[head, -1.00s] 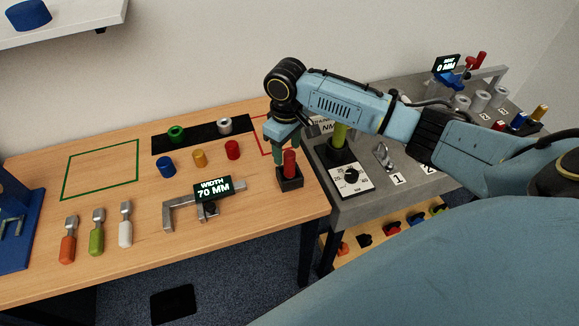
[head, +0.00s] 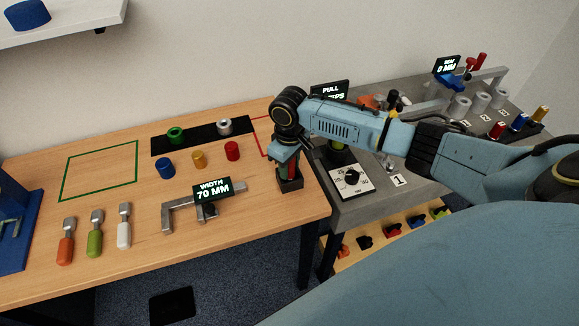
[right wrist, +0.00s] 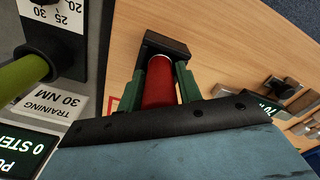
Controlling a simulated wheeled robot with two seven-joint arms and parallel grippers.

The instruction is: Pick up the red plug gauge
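The red plug gauge (right wrist: 160,78) stands upright in a small dark block (right wrist: 165,43) near the right end of the wooden table. The block also shows in the head view (head: 290,184). My right gripper (head: 289,174) is lowered from above, with one finger on each side of the gauge. In the right wrist view its green fingers (right wrist: 160,85) flank the red cylinder closely. Whether they touch it I cannot tell. The gripper hides most of the gauge in the head view. My left gripper is not in view.
A caliper-like fixture with a "70 MM" display (head: 212,190) lies left of the block. A red short cylinder (head: 232,150) and other coloured parts are behind it. The grey bench with a dial (head: 351,178) adjoins on the right.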

